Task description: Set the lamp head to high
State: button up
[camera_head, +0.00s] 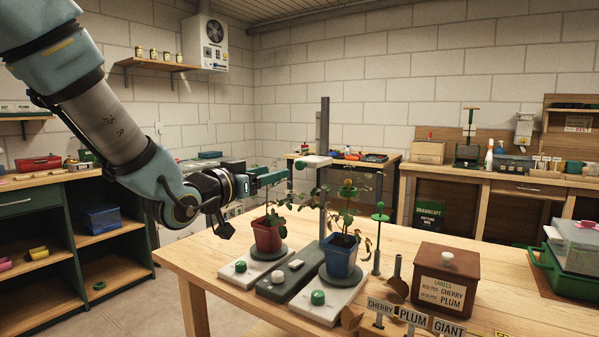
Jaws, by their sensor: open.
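The lamp head looks to be the small white block (315,160) on the upright grey post (324,125) behind the two plant pots. A green knob (299,165) sits on its left side. My gripper (287,175) comes in from the left with its green fingers pointing right at the knob. The fingers are open and empty. The tips are beside the knob; I cannot tell whether they touch it or stand around it. No marks for high or low are readable on the post.
A red pot (267,236) and a blue pot (341,260) with plants stand below on white bases with green knobs. A grey switch box (283,284) lies between them. A brown label box (445,283) and name signs (413,317) stand to the right.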

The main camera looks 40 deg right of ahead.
aim_at(298, 164)
jog(key=p+x, duration=0.2)
jog(key=x, duration=0.8)
jog(key=shift+w, duration=0.1)
grip_shut()
dwell(1.2)
